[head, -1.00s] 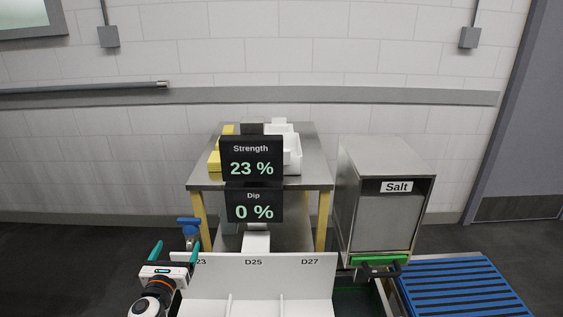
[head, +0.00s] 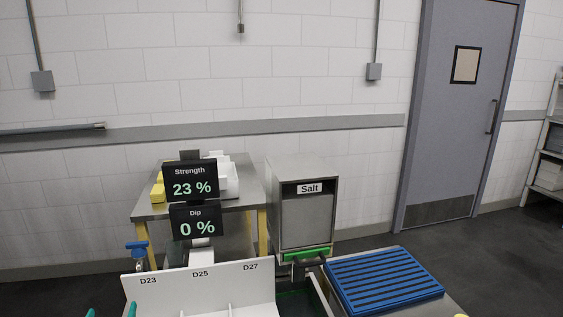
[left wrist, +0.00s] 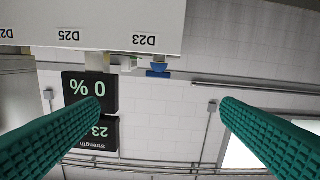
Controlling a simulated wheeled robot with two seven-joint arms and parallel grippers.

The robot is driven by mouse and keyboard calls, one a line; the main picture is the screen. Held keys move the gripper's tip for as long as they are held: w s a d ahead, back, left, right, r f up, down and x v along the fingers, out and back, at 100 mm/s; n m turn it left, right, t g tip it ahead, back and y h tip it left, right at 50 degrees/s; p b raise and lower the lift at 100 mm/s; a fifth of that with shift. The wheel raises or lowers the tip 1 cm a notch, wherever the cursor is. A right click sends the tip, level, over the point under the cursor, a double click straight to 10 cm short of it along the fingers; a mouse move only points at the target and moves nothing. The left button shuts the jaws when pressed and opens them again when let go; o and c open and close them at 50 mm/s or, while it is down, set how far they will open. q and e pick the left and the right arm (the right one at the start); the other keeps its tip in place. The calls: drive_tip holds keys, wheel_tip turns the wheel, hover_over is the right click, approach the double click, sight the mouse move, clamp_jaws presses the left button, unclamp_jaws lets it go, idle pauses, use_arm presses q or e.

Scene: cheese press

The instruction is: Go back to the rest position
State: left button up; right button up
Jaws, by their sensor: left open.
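My left gripper (head: 111,313) shows only as two teal fingertips at the bottom left edge of the head view. In the left wrist view its two teal fingers (left wrist: 160,110) stand wide apart with nothing between them. It is in front of the white divided rack (head: 200,283) marked D23, D25 and D27, not touching anything I can see. The rack also shows upside down in the left wrist view (left wrist: 100,20). My right gripper is not in view.
Displays read Strength 23 % (head: 190,180) and Dip 0 % (head: 195,221). A steel Salt bin (head: 303,215) with a green-edged front stands right of a table (head: 150,207). A blue slatted rack (head: 382,280) lies at right. A blue valve handle (head: 137,246) is at left. A grey door (head: 460,120) is behind.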

use_arm(q)
drive_tip(key=s+d+f+n+g+h, duration=0.25)
drive_tip(key=s+d+n+g, duration=0.35)
drive_tip(key=s+n, duration=0.4)
drive_tip(key=s+d+f+n+g+h, duration=0.1)
drive_tip(key=s+d+f+n+g, duration=0.25)
drive_tip(key=s+d+n, duration=0.55)
drive_tip(key=s+d+f+n+g+h, duration=0.1)
drive_tip(key=s+d+f+n+g, duration=0.35)
drive_tip(key=s+n, duration=0.75)
wheel_tip(320, 180, down, 24)
drive_tip(key=s+g, duration=0.1)
drive_tip(key=s+a+f+m+g, duration=0.1)
drive_tip(key=s+a+f, duration=0.2)
drive_tip(key=s+f, duration=1.3)
drive_tip(key=shift+s+f, duration=0.35)
drive_tip(key=shift+f, duration=0.05)
